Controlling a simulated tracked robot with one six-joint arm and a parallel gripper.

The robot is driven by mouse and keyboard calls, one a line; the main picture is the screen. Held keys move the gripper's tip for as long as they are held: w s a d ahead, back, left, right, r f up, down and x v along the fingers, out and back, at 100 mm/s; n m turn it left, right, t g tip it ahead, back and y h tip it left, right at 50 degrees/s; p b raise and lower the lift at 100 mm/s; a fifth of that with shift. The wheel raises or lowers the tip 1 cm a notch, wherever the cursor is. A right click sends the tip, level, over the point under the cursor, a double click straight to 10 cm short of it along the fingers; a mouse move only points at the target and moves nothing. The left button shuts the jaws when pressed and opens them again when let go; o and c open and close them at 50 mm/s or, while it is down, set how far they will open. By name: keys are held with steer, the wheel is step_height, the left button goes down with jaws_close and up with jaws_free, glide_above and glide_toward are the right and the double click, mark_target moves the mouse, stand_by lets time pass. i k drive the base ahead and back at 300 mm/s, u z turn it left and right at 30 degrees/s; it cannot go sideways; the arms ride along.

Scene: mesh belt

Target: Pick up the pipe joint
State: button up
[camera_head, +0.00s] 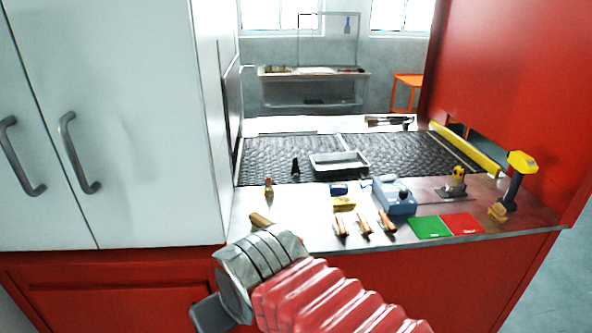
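I cannot surely pick out the pipe joint at this size. A small dark upright piece (295,167) stands on the black mesh belt (268,150), left of a grey metal tray (340,166). A short blue piece (339,189) lies on the metal counter (310,235), beside a yellow block (343,203). My arm's red bellows and grey banded wrist reach in from the bottom. Only a grey part of my gripper (211,314) shows below the wrist, in front of the red cabinet. Its fingertips are hidden, and nothing is seen held.
White cabinet doors (100,130) stand close on the left, and a red wall (510,85) on the right. The counter holds a blue-grey device (394,196), several wooden-handled tools (363,225), green and red pads (430,227) and a yellow-black drill (516,180).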

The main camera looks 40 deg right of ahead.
mark_target(295, 171)
steer(key=z, duration=1.5)
steer(key=k, duration=0.95)
steer(key=u, duration=0.75)
steer(key=i, duration=0.7)
steer(key=u, duration=0.05)
